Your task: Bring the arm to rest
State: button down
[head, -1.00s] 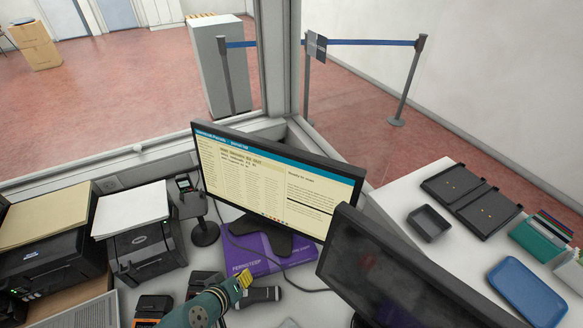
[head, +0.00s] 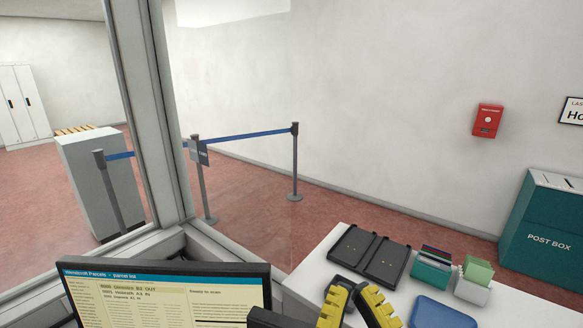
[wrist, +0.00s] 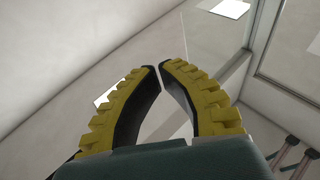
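My gripper (head: 355,286) is at the bottom of the head view, right of centre, with its two yellow ribbed fingers pointing up. In the wrist view, my gripper (wrist: 160,66) has its curved fingers leaning together. The tips almost meet, with only a thin gap, and nothing is held between them. The fingers appear in front of the white counter in the head view. Most of my arm is out of view.
A monitor (head: 160,295) stands at the lower left. The white counter (head: 510,305) carries black trays (head: 368,252), a teal card holder (head: 431,270) and a blue tray (head: 440,313). A window post (head: 160,120) rises at left. A post box (head: 545,230) stands at right.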

notch_tip(320, 180, up, 34)
jog(key=s+p, duration=0.1)
jog(key=p, duration=3.1)
jog(key=shift+d+f+t, duration=0.2)
jog(key=shift+d+t, duration=0.1)
jog(key=shift+d, duration=0.1)
jog(key=shift+s, duration=0.1)
